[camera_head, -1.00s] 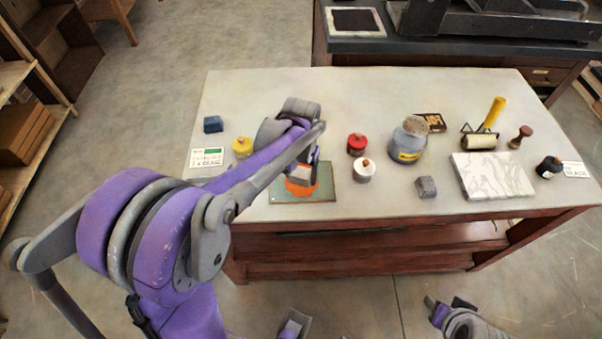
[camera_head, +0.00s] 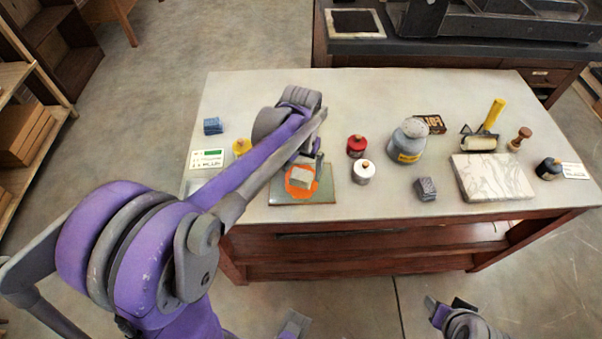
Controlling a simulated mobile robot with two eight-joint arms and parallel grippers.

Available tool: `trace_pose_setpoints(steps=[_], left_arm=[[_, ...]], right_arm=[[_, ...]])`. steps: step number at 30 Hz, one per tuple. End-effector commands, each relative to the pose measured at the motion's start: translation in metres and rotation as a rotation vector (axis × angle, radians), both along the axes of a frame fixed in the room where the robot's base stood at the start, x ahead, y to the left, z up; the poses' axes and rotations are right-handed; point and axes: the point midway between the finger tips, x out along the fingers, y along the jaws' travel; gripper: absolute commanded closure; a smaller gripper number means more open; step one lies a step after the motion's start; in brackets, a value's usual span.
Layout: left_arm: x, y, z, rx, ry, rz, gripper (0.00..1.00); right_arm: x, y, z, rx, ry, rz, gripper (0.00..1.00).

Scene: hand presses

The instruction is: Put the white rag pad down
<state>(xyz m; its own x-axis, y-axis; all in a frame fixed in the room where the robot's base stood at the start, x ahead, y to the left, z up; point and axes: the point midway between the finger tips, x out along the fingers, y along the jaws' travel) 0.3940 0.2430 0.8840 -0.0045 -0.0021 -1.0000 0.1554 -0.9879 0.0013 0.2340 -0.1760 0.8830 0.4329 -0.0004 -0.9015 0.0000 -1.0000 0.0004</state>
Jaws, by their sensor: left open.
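The white rag pad (camera_head: 301,178) is a small pale block. It lies on a round orange ink patch (camera_head: 299,190) on a greenish slab (camera_head: 328,197) near the table's front edge. My left gripper (camera_head: 312,158) is open, just behind and above the pad, and appears clear of it.
On the table (camera_head: 250,95), a red-lidded jar (camera_head: 356,146) and a white jar (camera_head: 363,173) stand right of the slab. A grey bottle (camera_head: 409,140) stands farther right. The table's back is mostly clear.

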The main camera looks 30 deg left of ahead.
Motion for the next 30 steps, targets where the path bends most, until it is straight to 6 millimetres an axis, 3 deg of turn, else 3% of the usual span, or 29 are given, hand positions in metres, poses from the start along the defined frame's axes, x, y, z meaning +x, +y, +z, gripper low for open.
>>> trace_pose_setpoints(steps=[6,15,20,30], left_arm=[[0.000,0.001,0.051,0.000,-0.002,0.001,0.00],[-0.002,-0.001,0.083,0.002,-0.008,-0.002,0.00],[-0.028,-0.015,0.081,0.012,-0.074,-0.027,0.00],[-0.128,-0.056,0.034,0.035,-0.354,-0.122,0.00]], right_arm=[[0.001,0.000,0.007,0.000,-0.003,0.000,0.50],[0.002,0.000,0.010,0.000,-0.004,0.000,0.50],[0.002,0.000,0.010,0.000,-0.004,0.000,0.50],[0.002,0.000,0.010,0.000,-0.004,0.000,0.50]])
